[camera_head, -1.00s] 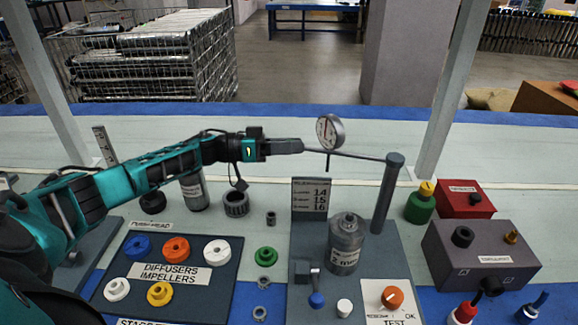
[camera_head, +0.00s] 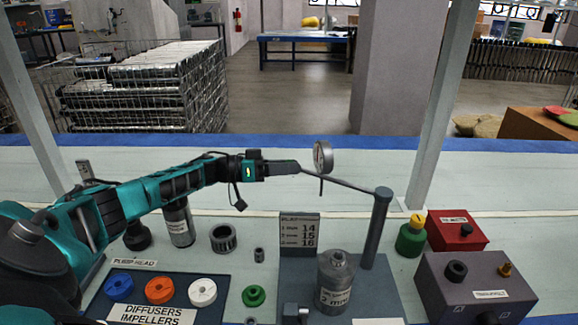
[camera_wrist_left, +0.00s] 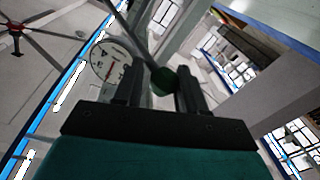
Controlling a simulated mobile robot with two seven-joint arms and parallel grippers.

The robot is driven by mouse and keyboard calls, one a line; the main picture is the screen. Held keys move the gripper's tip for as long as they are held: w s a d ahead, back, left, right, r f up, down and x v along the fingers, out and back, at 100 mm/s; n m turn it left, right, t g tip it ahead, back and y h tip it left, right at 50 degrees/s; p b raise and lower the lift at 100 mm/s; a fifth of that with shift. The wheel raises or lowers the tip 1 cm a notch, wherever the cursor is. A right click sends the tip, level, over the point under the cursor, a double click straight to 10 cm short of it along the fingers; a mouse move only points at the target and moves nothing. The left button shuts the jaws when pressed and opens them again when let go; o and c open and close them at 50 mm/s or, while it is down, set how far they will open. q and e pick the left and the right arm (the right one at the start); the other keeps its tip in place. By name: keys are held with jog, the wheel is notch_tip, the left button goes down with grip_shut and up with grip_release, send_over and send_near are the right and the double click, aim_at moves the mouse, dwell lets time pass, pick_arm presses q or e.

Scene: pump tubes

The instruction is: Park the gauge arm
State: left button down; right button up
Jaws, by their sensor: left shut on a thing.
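The gauge arm is a thin grey rod (camera_head: 345,182) that runs left from the top of a grey post (camera_head: 376,228). A round dial gauge (camera_head: 323,157) sits on the rod towards its left end, with a short pin below it. My left gripper (camera_head: 297,168) is shut on the rod's left end, just left of the gauge. In the left wrist view my gripper (camera_wrist_left: 158,88) has a dark green ball (camera_wrist_left: 163,81) between its fingers, with the dial (camera_wrist_left: 112,62) beside it. My right gripper is not in view.
A tray with coloured rings (camera_head: 160,290) is at the left. A green bottle (camera_head: 411,237), a red box (camera_head: 457,231) and a grey box (camera_head: 477,284) stand at the right.

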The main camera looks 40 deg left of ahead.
pick_arm(q)
jog(key=shift+w+r, duration=0.4)
jog(key=shift+r, duration=0.1)
jog(key=c, duration=1.1)
grip_release()
jog(key=shift+o, duration=1.3)
jog(key=shift+w+d+f, duration=0.15)
jog(key=shift+w+d, duration=0.05)
jog(key=shift+w, duration=0.1)
jog(key=shift+d+f, duration=0.1)
jog(key=shift+f, duration=0.1)
jog(key=shift+s+f, duration=0.25)
jog(key=shift+f, duration=0.1)
jog(key=shift+s+a, duration=0.1)
jog(key=shift+a, duration=0.1)
jog(key=r+v, duration=0.1)
jog(key=v, duration=1.1)
jog(key=shift+s+a, duration=0.15)
jog(key=shift+a, duration=0.05)
